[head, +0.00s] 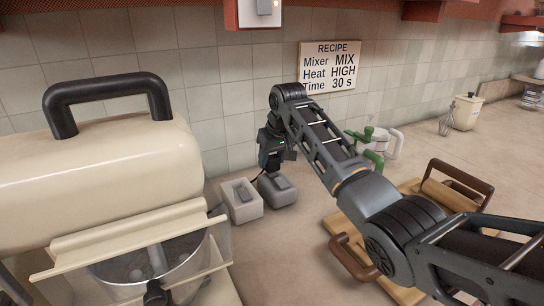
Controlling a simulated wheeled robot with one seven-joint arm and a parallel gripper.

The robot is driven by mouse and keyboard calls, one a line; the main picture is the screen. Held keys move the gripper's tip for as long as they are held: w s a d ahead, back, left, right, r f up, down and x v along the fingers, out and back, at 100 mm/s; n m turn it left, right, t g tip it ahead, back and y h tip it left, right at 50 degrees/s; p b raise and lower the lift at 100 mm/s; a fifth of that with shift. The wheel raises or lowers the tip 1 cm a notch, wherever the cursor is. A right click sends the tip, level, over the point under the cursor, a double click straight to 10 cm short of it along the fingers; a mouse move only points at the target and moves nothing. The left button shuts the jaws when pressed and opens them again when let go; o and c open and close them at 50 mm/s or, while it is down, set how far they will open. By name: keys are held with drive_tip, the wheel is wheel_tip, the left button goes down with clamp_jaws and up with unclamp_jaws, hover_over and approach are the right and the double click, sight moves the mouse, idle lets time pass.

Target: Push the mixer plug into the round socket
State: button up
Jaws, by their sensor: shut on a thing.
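The cream mixer (120,185) with a black handle fills the left side. Two small grey socket boxes stand on the counter near the wall: a lighter one (243,210) on the left and a darker one (283,196) on its right. I cannot tell which opening is round. My gripper (270,172) points down just above the darker box, shut on what seems to be the mixer plug. The plug is dark and mostly hidden by the jaws, so I cannot tell whether it touches the box. A thin dark cable (216,209) shows between the mixer and lighter box.
A wooden board with brown handles (352,262) lies under my arm on the right. A recipe sign (328,66) is on the tiled wall.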

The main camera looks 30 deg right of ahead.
sight(273, 158)
drive_tip(key=shift+f, duration=0.9)
drive_tip(key=o, duration=1.1)
drive_tip(key=shift+b+v, duration=0.8)
drive_tip(key=shift+v, duration=3.1)
